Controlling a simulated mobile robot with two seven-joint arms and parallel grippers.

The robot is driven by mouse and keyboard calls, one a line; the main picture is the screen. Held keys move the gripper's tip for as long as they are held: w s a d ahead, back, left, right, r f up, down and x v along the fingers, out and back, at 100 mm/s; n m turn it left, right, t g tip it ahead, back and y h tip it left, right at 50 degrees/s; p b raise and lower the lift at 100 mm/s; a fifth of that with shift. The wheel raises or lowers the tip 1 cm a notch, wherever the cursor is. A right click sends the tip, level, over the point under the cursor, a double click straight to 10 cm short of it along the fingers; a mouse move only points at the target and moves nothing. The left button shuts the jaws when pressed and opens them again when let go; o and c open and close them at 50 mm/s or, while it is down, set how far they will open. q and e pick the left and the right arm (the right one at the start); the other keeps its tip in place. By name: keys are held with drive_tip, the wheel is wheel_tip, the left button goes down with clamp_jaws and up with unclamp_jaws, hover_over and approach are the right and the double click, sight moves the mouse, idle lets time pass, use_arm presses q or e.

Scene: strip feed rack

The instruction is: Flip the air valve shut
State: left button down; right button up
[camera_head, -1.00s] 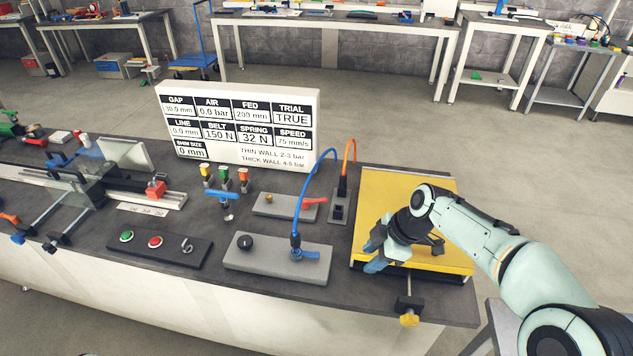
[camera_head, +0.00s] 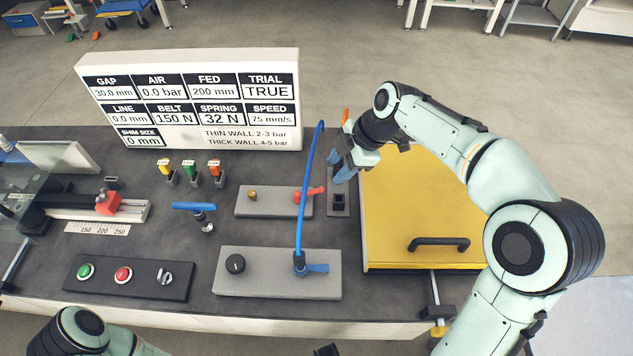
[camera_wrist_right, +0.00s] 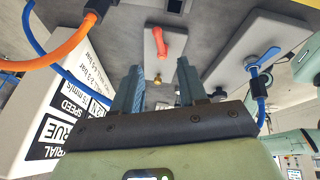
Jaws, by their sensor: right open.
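A valve with a red lever (camera_head: 312,192) sits on the rear grey plate (camera_head: 262,201), with a brass knob (camera_head: 252,194) beside it. A valve with a blue lever (camera_head: 317,268) and a blue hose is on the front grey plate (camera_head: 275,284). The frames do not label either as the air valve. My right gripper (camera_head: 344,164) is open and empty, above and a little right of the red lever. In the right wrist view the red lever (camera_wrist_right: 173,42) shows ahead between the open fingers (camera_wrist_right: 160,88), apart from them. Only part of my left arm shows; its gripper is not clearly seen.
The display board (camera_head: 190,100) reads AIR 0.0 bar. The blue hose (camera_head: 308,180) arches up beside the red lever. An orange hose (camera_wrist_right: 65,48) is close by. The yellow panel (camera_head: 420,215) with its black handle lies at the right. A button box (camera_head: 130,277) is front left.

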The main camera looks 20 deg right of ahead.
sight(316, 190)
drive_tip(key=x, duration=1.1)
drive_tip(key=shift+w, duration=0.1)
clamp_jaws()
